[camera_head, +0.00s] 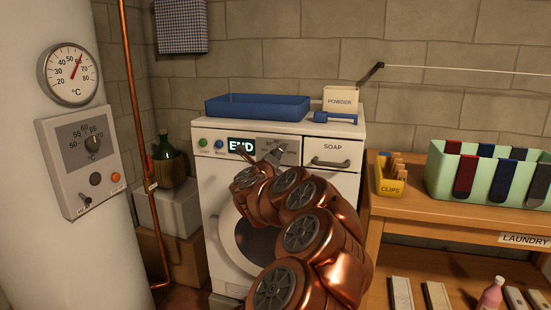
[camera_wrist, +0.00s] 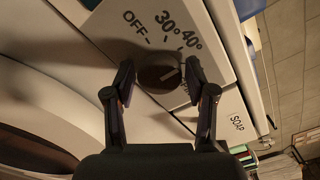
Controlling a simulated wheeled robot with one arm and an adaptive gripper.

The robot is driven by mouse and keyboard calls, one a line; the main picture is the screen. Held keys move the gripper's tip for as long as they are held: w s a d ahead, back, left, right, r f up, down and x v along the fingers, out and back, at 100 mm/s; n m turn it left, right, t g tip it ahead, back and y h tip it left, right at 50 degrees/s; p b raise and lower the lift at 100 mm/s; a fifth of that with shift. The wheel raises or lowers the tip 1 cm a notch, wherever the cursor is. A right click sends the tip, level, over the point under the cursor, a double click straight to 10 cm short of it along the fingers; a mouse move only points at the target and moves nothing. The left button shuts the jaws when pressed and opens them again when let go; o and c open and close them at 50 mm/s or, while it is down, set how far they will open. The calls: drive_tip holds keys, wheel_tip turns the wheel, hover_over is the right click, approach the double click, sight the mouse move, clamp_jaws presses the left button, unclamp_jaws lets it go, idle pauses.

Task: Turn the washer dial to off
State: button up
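The white washer (camera_head: 225,240) stands against the back wall, and its display reads END. In the head view my gripper (camera_head: 277,153) is at the grey dial panel (camera_head: 292,145) and hides the dial. In the wrist view the dark round dial (camera_wrist: 158,74) sits between the fingertips of my gripper (camera_wrist: 160,80), one on each side. The fingers look spread, with little space to the dial; contact is unclear. The dial's light mark lies on its right part, away from the OFF label (camera_wrist: 136,27). The 30° and 40° labels are above and right of the dial.
A blue tray (camera_head: 257,106), a powder box (camera_head: 341,99) and a blue scoop (camera_head: 335,117) lie on the washer top. The soap drawer (camera_head: 331,158) is right of the dial panel. A wooden table (camera_head: 430,220) with a clips box (camera_head: 391,186) stands close on the right.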

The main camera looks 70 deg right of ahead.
drive_tip(key=c, duration=0.8)
drive_tip(key=shift+n, duration=0.3)
drive_tip(key=n, duration=0.3)
drive_tip(key=shift+n, duration=0.3)
drive_tip(key=n+p, duration=0.1)
drive_tip(key=n, duration=0.2)
drive_tip(key=shift+r+n, duration=0.15)
drive_tip(key=shift+n, duration=0.15)
drive_tip(key=n+p, duration=0.1)
drive_tip(key=n, duration=0.3)
drive_tip(key=shift+p, duration=0.4)
drive_tip(key=shift+r+n+p, duration=0.1)
drive_tip(key=shift+n+p, duration=0.8)
drive_tip(key=shift+n, duration=1.2)
